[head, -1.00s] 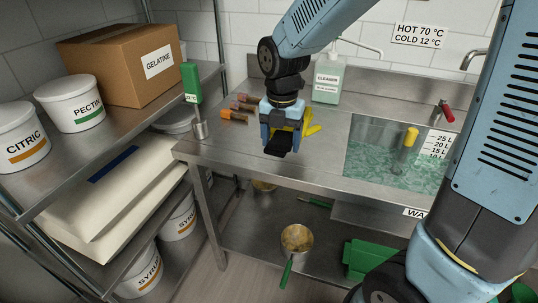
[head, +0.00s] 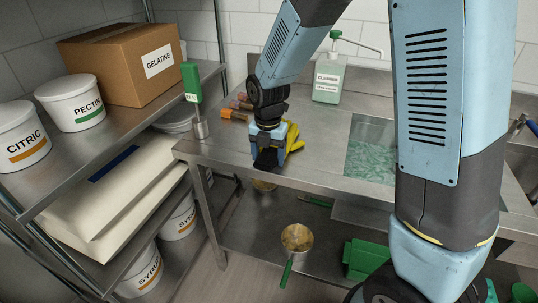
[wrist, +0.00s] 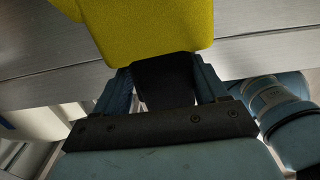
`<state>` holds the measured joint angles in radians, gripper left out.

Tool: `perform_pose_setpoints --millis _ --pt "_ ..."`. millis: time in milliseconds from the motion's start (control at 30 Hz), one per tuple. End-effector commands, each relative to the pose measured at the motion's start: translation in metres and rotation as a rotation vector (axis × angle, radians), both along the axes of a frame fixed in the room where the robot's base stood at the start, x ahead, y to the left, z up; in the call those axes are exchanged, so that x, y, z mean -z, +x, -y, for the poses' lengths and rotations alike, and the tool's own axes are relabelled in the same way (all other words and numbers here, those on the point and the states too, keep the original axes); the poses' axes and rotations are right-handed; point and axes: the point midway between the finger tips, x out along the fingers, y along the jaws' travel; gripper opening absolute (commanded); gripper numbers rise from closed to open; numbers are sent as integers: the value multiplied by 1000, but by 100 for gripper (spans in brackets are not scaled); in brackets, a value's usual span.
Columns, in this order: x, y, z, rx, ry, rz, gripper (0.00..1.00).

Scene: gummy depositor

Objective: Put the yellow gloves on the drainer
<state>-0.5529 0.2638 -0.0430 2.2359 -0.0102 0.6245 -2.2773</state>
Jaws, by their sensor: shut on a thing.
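The yellow gloves (head: 295,141) show beside and partly behind my gripper (head: 270,155) in the head view, above the front left part of the steel counter. In the wrist view the yellow glove material (wrist: 150,28) fills the top middle, at the ends of my fingers (wrist: 165,75). My gripper is shut on the gloves. Part of the gloves is hidden by the gripper. I cannot make out a drainer; my arm covers much of the right side.
A water-filled sink (head: 370,163) lies right of the gripper. A cleaner bottle (head: 327,80) stands at the back. A shelf (head: 120,120) borders the left.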

Motion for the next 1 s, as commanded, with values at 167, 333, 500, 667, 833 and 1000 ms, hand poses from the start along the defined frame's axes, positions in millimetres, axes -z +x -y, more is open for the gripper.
perform_pose_setpoints --millis 167,333,500,667,833,1000 --pt "1 0 0 1 1 1 10" --pt "2 0 1 1 0 0 85" --pt "1 0 1 1 0 0 98" --pt "1 0 1 1 0 0 98" --pt "-6 0 2 2 1 1 98" --pt "-32 0 2 4 2 4 98"
